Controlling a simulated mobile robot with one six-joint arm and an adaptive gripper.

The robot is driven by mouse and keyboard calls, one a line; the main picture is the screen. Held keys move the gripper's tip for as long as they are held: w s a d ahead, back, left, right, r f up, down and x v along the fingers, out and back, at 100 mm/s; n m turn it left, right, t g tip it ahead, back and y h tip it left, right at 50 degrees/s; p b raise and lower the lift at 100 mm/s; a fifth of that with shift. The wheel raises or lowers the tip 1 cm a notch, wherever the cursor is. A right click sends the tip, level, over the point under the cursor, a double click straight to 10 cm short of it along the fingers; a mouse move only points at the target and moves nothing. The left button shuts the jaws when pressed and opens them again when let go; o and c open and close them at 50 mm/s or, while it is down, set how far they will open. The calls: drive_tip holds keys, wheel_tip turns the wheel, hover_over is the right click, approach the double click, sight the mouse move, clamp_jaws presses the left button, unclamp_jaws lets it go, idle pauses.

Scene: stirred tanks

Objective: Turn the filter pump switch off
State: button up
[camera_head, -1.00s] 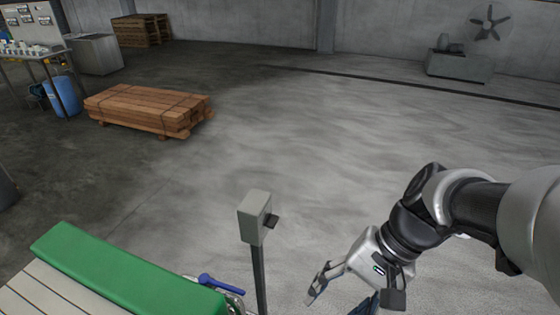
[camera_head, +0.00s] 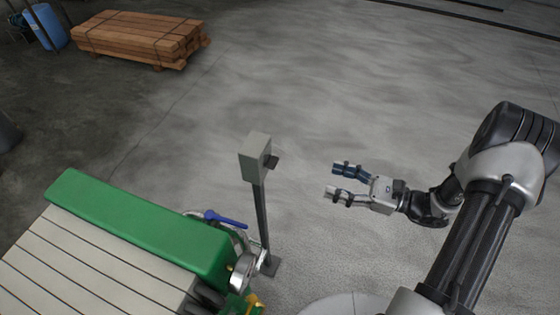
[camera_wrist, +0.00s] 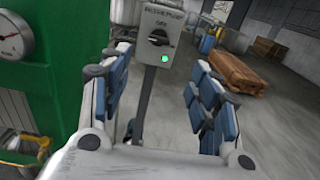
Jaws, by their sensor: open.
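The filter pump switch box (camera_head: 256,157) is a grey box on a thin dark post beside the green machine. In the wrist view the switch box (camera_wrist: 157,35) shows its front, with a label that is hard to read, a dark rotary knob (camera_wrist: 158,38) and a lit green lamp (camera_wrist: 165,58). The knob's exact setting is too small to tell. My gripper (camera_head: 336,180) is open and empty, to the right of the box and apart from it, its fingers pointing toward the box. In the wrist view the box appears ahead between my gripper's fingers (camera_wrist: 165,95).
A green machine (camera_head: 140,230) with pale slats and a blue-handled valve (camera_head: 225,218) stands left of the post. A gauge (camera_wrist: 14,38) shows in the wrist view. Stacked timber (camera_head: 140,38) and a blue barrel (camera_head: 44,26) are farther back. The floor behind the box is clear.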

sight(277, 163)
drive_tip(key=b+x, duration=0.2)
drive_tip(key=x, duration=1.4)
drive_tip(key=shift+w+a, duration=0.1)
drive_tip(key=shift+a, duration=0.2)
drive_tip(key=shift+c, duration=0.2)
drive_tip(key=c, duration=1)
